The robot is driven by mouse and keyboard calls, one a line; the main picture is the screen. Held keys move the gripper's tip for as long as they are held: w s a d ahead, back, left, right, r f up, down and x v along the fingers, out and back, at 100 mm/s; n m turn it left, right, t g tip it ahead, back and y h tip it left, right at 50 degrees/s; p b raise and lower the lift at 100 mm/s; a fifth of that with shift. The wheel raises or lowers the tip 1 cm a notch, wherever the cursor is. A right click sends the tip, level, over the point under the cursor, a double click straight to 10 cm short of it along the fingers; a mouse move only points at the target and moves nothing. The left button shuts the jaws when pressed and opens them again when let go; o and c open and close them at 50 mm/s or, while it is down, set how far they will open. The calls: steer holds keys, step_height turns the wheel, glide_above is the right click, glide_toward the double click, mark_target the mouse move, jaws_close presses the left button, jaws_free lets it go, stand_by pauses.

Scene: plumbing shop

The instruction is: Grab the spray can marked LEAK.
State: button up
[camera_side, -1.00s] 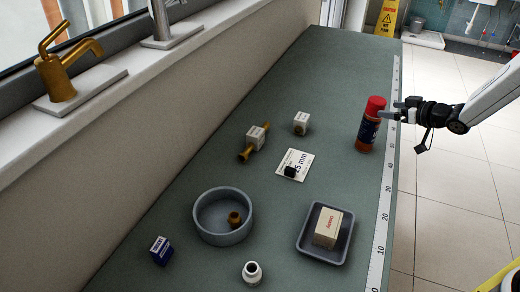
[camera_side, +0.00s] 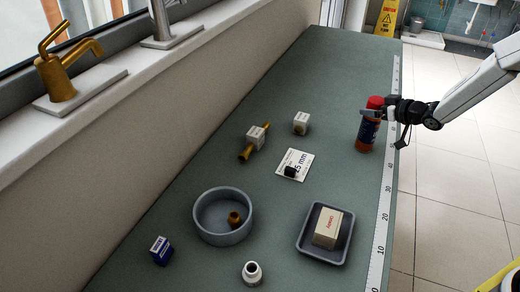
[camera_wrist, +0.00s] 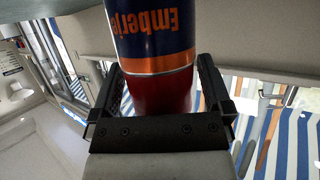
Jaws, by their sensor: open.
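A spray can (camera_side: 366,142) with a red cap, dark blue label band and orange-red lower body stands upright near the table's right edge. In the wrist view the can (camera_wrist: 155,35) shows upside-down orange lettering that begins "Embe"; I cannot read LEAK on it. My gripper (camera_side: 373,113) is at the can's upper part, coming from the right. Its jaws are open, one on each side of the can in the wrist view; I cannot tell whether either touches it.
A grey tray (camera_side: 346,250) with a box (camera_side: 327,228) is nearer the front, beside a ruler strip (camera_side: 383,225). A round grey bowl (camera_side: 204,232) holds a brass fitting. A white card (camera_side: 301,159), small blocks and a brass piece lie left of the can. The far table is clear.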

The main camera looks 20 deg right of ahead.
stand_by(0.4)
jaws_close()
steer(key=shift+r, duration=0.25)
steer(key=shift+r, duration=0.45)
steer(key=s+a+r, duration=0.2)
steer(key=s+r, duration=0.9)
steer(key=s, duration=0.3)
steer(key=shift+r, duration=0.35)
steer(key=shift+w+a, duration=0.1)
